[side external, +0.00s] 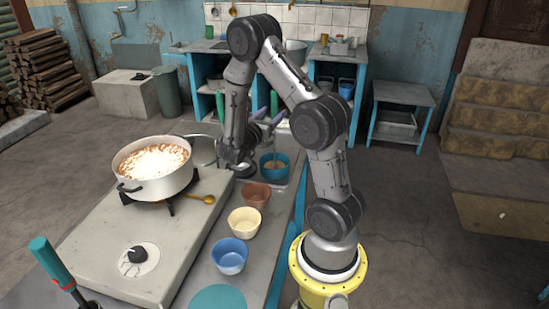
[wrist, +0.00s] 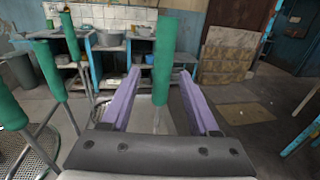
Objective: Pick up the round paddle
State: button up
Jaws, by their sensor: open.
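My gripper (wrist: 159,73) is open, with its two purple fingers spread. A utensil with a green handle (wrist: 164,58) and thin metal shaft stands upright between the fingers in the wrist view; I cannot tell whether either finger touches it. Its lower end is hidden, so I cannot tell whether it is the round paddle. More green-handled utensils (wrist: 49,68) stand at the left of the wrist view. In the side view my gripper (side external: 268,112) is behind the stove, near upright green handles (side external: 220,105), partly hidden by my arm.
Brown, cream (side external: 244,221) and blue bowls (side external: 229,256) line the counter near my arm. A teal-handled tool (side external: 50,260) stands at the front left.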

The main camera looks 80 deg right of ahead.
jog(key=d, duration=0.2)
jog(key=s+d, duration=0.1)
jog(key=d, duration=0.1)
jog(key=shift+d, duration=0.35)
jog(key=shift+r, duration=0.1)
grip_shut()
